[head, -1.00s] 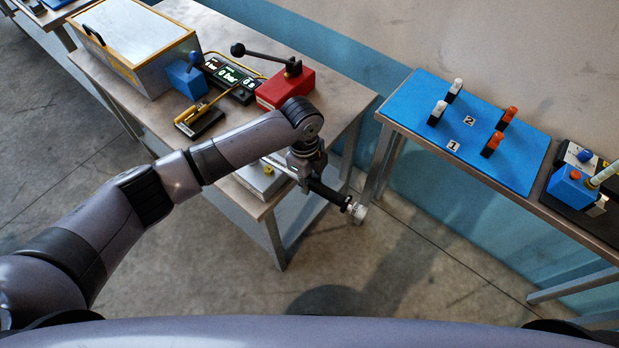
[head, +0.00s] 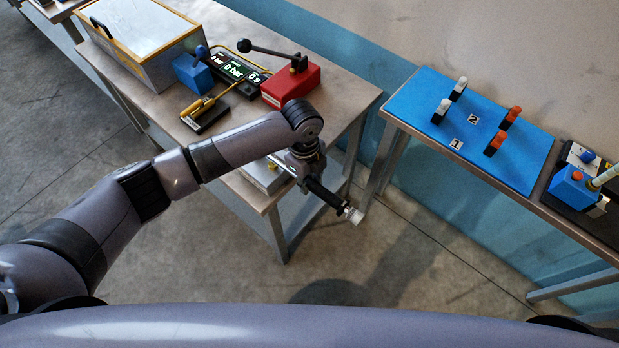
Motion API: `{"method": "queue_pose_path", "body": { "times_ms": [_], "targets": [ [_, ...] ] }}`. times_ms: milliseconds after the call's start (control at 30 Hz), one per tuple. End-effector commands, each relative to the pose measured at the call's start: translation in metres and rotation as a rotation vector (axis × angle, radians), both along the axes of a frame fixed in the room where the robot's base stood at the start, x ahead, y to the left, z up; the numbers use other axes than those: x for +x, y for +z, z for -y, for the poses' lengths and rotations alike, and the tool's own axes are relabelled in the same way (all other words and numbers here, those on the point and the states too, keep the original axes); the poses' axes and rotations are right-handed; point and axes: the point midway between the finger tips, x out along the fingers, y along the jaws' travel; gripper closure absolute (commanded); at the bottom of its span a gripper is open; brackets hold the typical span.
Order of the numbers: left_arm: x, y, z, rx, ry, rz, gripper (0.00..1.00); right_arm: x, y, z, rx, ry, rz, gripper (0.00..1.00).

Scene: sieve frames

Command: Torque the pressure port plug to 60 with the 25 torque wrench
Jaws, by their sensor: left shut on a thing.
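My left gripper (head: 304,172) is shut on a wrench-like tool with a black handle (head: 327,196) and a ridged silver end (head: 354,215), which I take to be the torque wrench. The handle points down and right, past the table's front edge. Part of its silver shaft (head: 279,162) shows left of the gripper, above a grey metal block (head: 261,178) at the table's front corner. My arm hides part of that block. I cannot make out the pressure port plug or any number on the wrench. My right gripper is not in view.
The steel table (head: 345,92) also carries a red box with a black lever (head: 291,84), a blue box (head: 193,74), a lit display (head: 233,70), a yellow-handled tool (head: 203,112) and a lidded case (head: 140,40). Right is a bench with a blue mat (head: 420,88) and several upright pegs.

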Motion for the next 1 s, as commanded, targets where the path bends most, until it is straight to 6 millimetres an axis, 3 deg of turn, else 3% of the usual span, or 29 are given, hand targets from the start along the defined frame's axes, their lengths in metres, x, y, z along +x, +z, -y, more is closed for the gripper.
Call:
{"method": "queue_pose_path", "body": {
  "times_ms": [1000],
  "targets": [
    [-0.013, 0.002, -0.012, 0.001, -0.099, 0.002, 1.0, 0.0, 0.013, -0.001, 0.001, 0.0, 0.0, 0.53]
  ]
}}
